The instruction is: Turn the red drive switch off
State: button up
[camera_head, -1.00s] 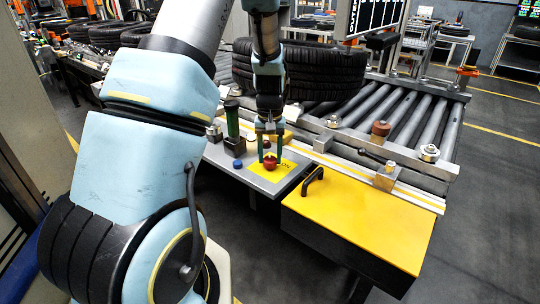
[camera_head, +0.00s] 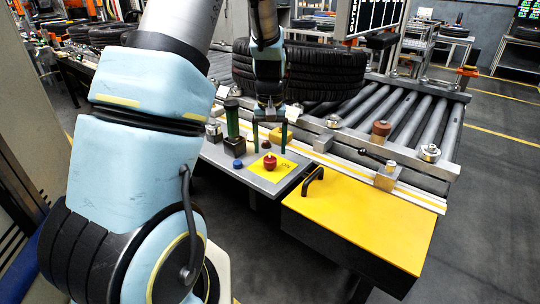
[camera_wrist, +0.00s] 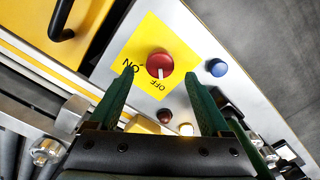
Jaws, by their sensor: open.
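The red drive switch (camera_head: 269,161) is a round knob on a yellow label plate (camera_head: 286,171), set in a grey panel. In the wrist view the red switch (camera_wrist: 160,61) has a white pointer line that points down toward the word OFF. The word ON is on the plate to the left. My gripper (camera_head: 269,149) is open just above the switch, with its green fingers apart and nothing between them. In the wrist view the fingertips of my gripper (camera_wrist: 161,76) lie on either side of the knob, apart from it.
A blue button (camera_head: 237,163) is beside the plate. A green post (camera_head: 233,122) stands behind it. A yellow box with a black handle (camera_head: 352,215) is at the right. A stacked tyre pair (camera_head: 325,75) and the roller conveyor (camera_head: 420,110) lie behind.

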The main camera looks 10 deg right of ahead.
aim_at(269, 158)
notch_tip(269, 158, up, 7)
jog(key=shift+r+b, duration=0.15)
jog(key=shift+b, duration=0.3)
jog(key=shift+a, duration=0.1)
jog(key=s+a+n+t, duration=0.1)
jog(key=s+a, duration=1.3)
jog(key=a, duration=0.2)
jog(key=shift+f+t, duration=0.3)
jog(key=shift+f, duration=0.15)
